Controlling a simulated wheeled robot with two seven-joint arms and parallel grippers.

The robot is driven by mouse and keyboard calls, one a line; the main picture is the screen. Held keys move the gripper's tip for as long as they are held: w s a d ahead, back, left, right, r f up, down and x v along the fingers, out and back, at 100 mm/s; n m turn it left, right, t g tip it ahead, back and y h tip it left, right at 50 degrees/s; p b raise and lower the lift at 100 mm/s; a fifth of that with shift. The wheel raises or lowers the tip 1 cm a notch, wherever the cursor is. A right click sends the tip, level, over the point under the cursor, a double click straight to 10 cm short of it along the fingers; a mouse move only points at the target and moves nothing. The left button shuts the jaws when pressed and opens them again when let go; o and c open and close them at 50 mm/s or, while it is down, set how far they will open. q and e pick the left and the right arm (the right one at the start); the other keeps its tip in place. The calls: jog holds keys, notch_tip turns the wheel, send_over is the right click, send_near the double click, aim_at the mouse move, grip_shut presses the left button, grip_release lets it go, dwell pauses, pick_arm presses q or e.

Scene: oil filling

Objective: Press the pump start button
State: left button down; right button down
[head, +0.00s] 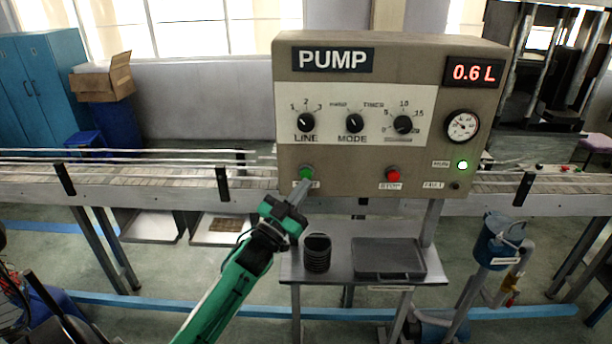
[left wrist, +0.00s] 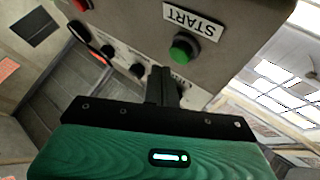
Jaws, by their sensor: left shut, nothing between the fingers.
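The pump panel (head: 430,60) is a beige box with a "PUMP" sign. Its green start button (head: 306,173) is at the lower left, and its label is partly covered by my gripper. My left gripper (head: 303,187) is shut and empty, its fingertips just below the green button. In the left wrist view the green button (left wrist: 184,48) sits beside the "START" label (left wrist: 193,21), just beyond the shut fingertips (left wrist: 162,76). I cannot tell whether they touch it. My right gripper is not in view.
A red stop button (head: 393,174) is right of the start button. A green lamp (head: 462,165) is lit, and the display (head: 473,73) reads 0.6 L. Below are a dark ribbed cup (head: 317,254) and a grey tray (head: 390,272) on a small table (head: 340,275). A conveyor (head: 140,180) runs behind.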

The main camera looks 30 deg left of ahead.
pick_arm(q)
jog(key=s+d, duration=0.1)
jog(key=s, duration=0.1)
jog(key=s+d, duration=0.1)
jog(key=shift+s+d+p, duration=0.2)
jog(key=shift+s+p, duration=0.15)
jog(key=shift+s, duration=0.05)
dwell(0.6)
